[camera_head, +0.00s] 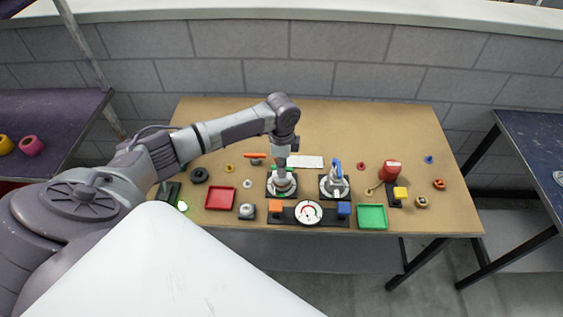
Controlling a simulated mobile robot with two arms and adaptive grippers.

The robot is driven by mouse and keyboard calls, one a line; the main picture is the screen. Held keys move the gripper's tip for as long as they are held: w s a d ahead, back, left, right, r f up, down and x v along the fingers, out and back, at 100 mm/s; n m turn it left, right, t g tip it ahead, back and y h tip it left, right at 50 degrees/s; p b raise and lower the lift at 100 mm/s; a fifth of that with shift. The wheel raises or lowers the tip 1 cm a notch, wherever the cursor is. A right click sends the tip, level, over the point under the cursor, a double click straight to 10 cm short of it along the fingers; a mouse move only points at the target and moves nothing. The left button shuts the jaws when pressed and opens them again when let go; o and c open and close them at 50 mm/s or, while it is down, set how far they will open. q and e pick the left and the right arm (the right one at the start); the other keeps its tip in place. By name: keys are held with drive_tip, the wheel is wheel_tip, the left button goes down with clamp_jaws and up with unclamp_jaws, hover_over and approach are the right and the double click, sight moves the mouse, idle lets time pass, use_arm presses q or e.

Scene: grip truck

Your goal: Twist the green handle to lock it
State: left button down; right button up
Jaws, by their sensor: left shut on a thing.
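My left gripper (282,170) points down over the left of two metal fixtures (283,187) on dark square bases, at the front middle of the table. It is shut on the green handle there. The gripper covers most of that handle, so its turn angle cannot be told; only small bits of green show around the fixture. The right fixture (337,187) has a blue handle (337,167) standing up and free of any gripper. My right gripper is not in view.
A red tray (220,198) and a green tray (372,217) lie either side. The table's back (350,120) is clear.

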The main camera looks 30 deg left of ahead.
use_arm(q)
drive_tip(key=m, duration=0.4)
drive_tip(key=shift+p, duration=0.3)
drive_tip(key=m, duration=1)
drive_tip(key=shift+s+f, duration=0.1)
drive_tip(key=m, duration=0.5)
drive_tip(key=c, duration=1.1)
unclamp_jaws()
wheel_tip(320, 180, up, 8)
drive_tip(key=p, duration=0.6)
drive_tip(key=shift+f+p, duration=0.1)
drive_tip(key=shift+p, duration=0.25)
